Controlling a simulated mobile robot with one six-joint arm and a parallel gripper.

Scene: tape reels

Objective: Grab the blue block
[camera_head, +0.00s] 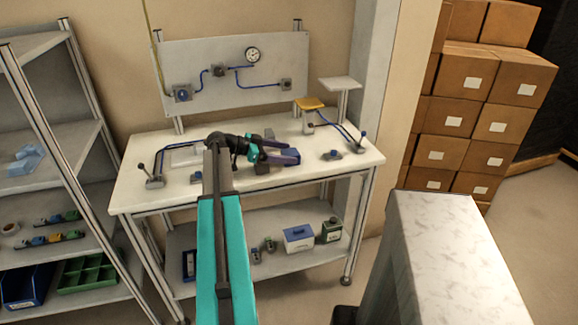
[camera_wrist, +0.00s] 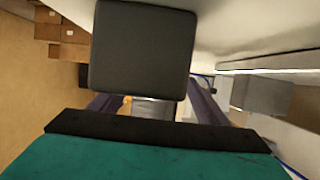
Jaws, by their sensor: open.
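My gripper (camera_head: 281,156) is over the white workbench (camera_head: 330,172), with its dark purple fingers pointing right. In the wrist view my gripper (camera_wrist: 154,106) shows its fingers spread apart, with no blue block visible between them. A small blue piece on a grey base (camera_head: 332,155) sits on the bench to the right of the fingers, apart from them. Another small blue piece (camera_head: 196,177) lies on the bench left of my arm. I cannot tell which blue thing is the block. A dark part hides much of the wrist view.
Levers (camera_head: 155,180) and (camera_head: 359,144) stand at the bench's ends. A yellow-topped stand (camera_head: 309,104) is at the back right. An upright panel (camera_head: 235,72) stands behind. Shelving (camera_head: 95,135) is at left, and cardboard boxes (camera_head: 455,120) are at right.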

